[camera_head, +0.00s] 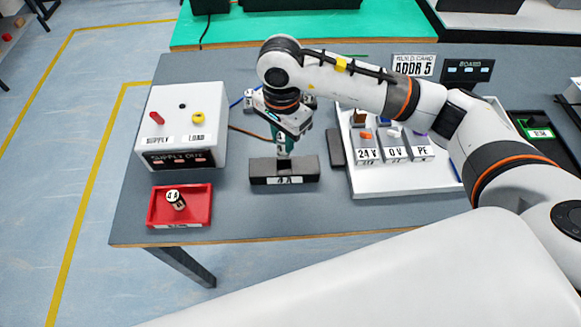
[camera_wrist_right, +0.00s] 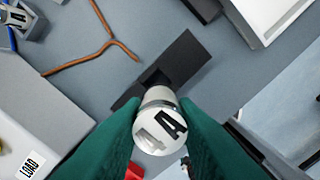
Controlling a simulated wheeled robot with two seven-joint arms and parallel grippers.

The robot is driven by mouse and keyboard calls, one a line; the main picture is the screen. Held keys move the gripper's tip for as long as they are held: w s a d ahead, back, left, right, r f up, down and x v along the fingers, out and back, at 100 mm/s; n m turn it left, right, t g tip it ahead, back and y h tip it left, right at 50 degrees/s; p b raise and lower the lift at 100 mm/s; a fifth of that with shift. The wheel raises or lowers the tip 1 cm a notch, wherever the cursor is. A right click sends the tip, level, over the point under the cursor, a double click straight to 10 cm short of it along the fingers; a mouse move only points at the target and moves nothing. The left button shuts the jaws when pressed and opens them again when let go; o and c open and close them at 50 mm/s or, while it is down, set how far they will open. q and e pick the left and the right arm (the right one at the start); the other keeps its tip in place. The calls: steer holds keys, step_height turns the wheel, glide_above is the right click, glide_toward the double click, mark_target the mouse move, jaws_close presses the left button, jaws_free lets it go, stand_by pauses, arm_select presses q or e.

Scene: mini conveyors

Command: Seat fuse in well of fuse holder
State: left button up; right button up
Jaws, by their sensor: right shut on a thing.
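The fuse holder (camera_head: 297,168) is a dark block with a 4 A label on its front, lying on the grey table. My right gripper (camera_head: 284,150) points down directly over its middle. In the right wrist view the green fingers (camera_wrist_right: 158,130) are shut on a pale cylindrical fuse (camera_wrist_right: 158,122) marked 4 A. The fuse's far end is at the dark well of the holder (camera_wrist_right: 188,57); I cannot tell how deep it is in. In the head view the fuse is mostly hidden by the fingers. My left gripper is not in view.
A red tray (camera_head: 162,219) holds another labelled fuse (camera_head: 176,200) at front left. A white supply box (camera_head: 184,125) stands behind it. Right of the holder is a white tray (camera_head: 375,187) with terminal blocks (camera_head: 392,145). Wires (camera_wrist_right: 103,43) lie behind the holder. The table in front is clear.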

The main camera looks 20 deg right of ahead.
mark_target(283, 151)
steer(key=f, duration=0.4)
steer(key=shift+w+f+p, duration=0.1)
steer(key=shift+w+p, duration=0.15)
steer(key=shift+p, duration=0.05)
steer(key=shift+s+f, duration=0.1)
steer(key=shift+f, duration=0.5)
step_height(283, 151, down, 2)
steer(key=shift+f+p, duration=0.2)
steer(key=shift+p, duration=0.2)
steer(key=shift+f, duration=0.25)
steer(key=o, duration=1)
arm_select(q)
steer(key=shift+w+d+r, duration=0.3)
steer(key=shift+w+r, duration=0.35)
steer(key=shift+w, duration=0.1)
